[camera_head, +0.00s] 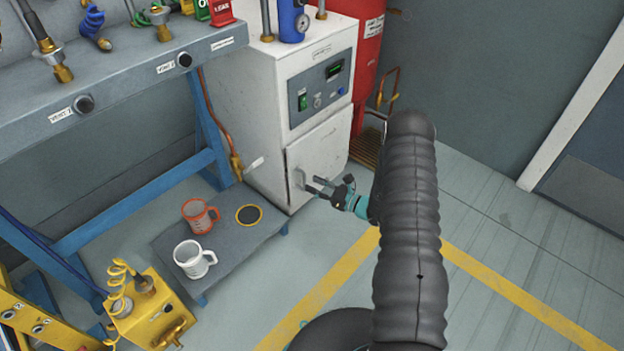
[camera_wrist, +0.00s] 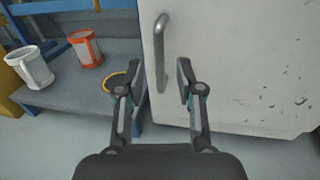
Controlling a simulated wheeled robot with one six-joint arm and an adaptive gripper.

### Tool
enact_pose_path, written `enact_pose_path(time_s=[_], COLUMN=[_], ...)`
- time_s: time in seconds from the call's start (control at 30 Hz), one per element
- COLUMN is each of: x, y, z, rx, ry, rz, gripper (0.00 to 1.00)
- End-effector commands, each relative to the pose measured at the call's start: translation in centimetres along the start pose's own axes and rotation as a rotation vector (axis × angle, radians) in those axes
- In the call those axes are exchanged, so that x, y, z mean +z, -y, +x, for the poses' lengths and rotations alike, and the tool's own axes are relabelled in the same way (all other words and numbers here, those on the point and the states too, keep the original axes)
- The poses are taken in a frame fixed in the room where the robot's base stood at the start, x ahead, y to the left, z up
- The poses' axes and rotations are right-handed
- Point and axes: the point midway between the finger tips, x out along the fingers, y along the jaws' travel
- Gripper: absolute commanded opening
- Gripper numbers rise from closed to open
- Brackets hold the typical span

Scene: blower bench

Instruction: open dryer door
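The dryer (camera_head: 290,85) is a white cabinet with a panel of buttons and a small display. Its white door (camera_head: 322,152) is on the lower front and looks shut. The door has a vertical grey bar handle (camera_head: 299,179) near its left edge. The handle also shows in the wrist view (camera_wrist: 160,50). My gripper (camera_head: 312,184) is in front of the door, close to the handle. In the wrist view, my gripper (camera_wrist: 157,88) has its two fingers apart, with the lower handle between their directions. I cannot tell whether the fingers reach around it.
A low grey platform (camera_head: 225,250) left of the dryer holds an orange mug (camera_head: 200,215) and a white mug (camera_head: 193,259). A yellow box (camera_head: 150,312) stands nearer. A red tank (camera_head: 367,50) is behind the dryer. The floor at right is clear.

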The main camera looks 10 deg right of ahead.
Motion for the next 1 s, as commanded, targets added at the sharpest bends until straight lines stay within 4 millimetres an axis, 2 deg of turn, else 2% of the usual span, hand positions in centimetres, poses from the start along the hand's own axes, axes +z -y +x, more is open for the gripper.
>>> enact_pose_path(time_s=[0.1, 0.3, 0.7, 0.83, 0.87, 1.0], x=[0.0, 0.0, 0.0, 0.0, 0.0, 0.0], y=[-0.1, 0.0, 0.0, 0.1, 0.1, 0.1], z=[2.0, 4.0, 4.6, 4.6, 4.6, 4.6], rx=[0.002, 0.0, -0.001, -0.001, -0.001, -0.002], ry=[0.001, 0.0, 0.0, 0.0, 0.0, 0.0], rz=[-0.002, 0.0, 0.0, 0.0, 0.0, -0.001], gripper=[0.37, 0.37, 0.37, 0.04, 0.0, 0.0])
